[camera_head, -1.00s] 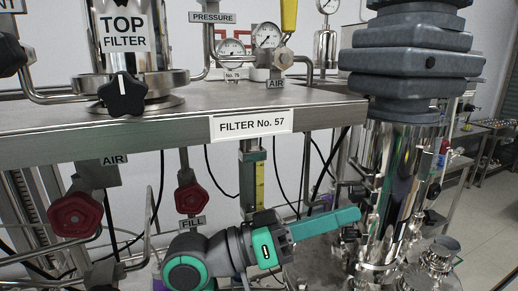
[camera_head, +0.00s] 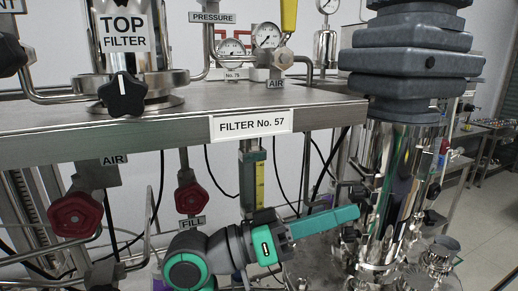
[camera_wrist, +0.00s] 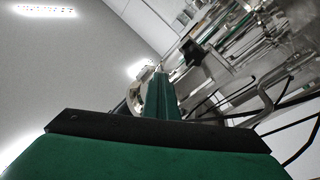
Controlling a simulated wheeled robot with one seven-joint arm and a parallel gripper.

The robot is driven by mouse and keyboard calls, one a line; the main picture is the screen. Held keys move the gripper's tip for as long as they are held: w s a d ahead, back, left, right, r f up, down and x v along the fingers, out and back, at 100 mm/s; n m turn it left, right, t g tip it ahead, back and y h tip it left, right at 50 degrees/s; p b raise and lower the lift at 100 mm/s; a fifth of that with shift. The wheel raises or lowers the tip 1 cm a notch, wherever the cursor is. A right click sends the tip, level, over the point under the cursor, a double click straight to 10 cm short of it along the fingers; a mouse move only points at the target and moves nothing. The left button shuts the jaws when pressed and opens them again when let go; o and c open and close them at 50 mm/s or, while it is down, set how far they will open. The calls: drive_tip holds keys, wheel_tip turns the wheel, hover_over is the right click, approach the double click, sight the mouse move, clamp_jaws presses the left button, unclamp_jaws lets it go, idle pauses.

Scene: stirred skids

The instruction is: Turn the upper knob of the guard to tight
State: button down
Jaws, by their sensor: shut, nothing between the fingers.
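A shiny steel cylinder (camera_head: 395,185) stands at the right, below a dark grey bellows (camera_head: 410,60). I cannot tell for certain which part of it is the guard. A small dark knob (camera_head: 433,190) sits on its right side, and a dark fitting (camera_head: 357,190) shows on its left. My gripper (camera_head: 356,212), with long teal fingers, is shut and empty, its tips close to the left side of the cylinder. I cannot tell whether they touch it. In the wrist view the shut fingers (camera_wrist: 158,82) point away, and a dark knob-like part (camera_wrist: 195,53) shows beyond them.
A steel shelf (camera_head: 170,118) labelled FILTER No. 57 lies above my arm. A black star knob (camera_head: 122,95) stands on it under the TOP FILTER sign. Red valve knobs (camera_head: 75,215) and (camera_head: 190,198) hang below. Fittings (camera_head: 435,258) crowd the cylinder's base.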

drive_tip(key=shift+f, duration=0.15)
drive_tip(key=shift+s+a+f, duration=0.1)
drive_tip(key=shift+f, duration=0.1)
drive_tip(key=v, duration=0.3)
drive_tip(key=r+v, duration=0.1)
drive_tip(key=v, duration=0.1)
drive_tip(key=shift+w+a, duration=0.3)
drive_tip(key=shift+a, duration=0.2)
drive_tip(key=shift+w+f, duration=0.1)
